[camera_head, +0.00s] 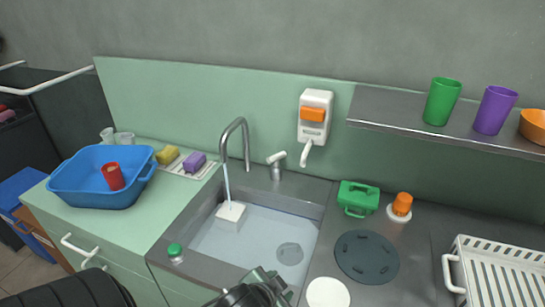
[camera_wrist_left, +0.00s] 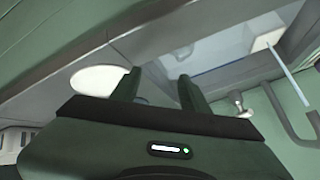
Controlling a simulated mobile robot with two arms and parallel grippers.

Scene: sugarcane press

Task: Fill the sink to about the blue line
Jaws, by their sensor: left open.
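The grey sink (camera_head: 208,252) holds a sheet of clear water (camera_head: 255,240), and the tall tap (camera_head: 245,140) runs a thin stream onto a white block (camera_head: 230,216) in the basin. The tap lever (camera_head: 276,160) stands right of the spout. I cannot make out the blue line clearly in the head view. My left gripper (camera_head: 265,290) is at the sink's front edge, low in the picture. In the left wrist view its two dark fingers (camera_wrist_left: 160,86) are apart with nothing between them. The sink and stream (camera_wrist_left: 282,56) show beyond them. My right gripper is not in view.
Left of the sink, a blue tub (camera_head: 85,190) holds a red cup (camera_head: 113,176). Sponges lie on a rack (camera_head: 190,171) behind. A green-capped jar (camera_head: 175,252) stands at the sink's left front. A white disc (camera_head: 328,293) and dark round mat (camera_head: 367,257) lie right.

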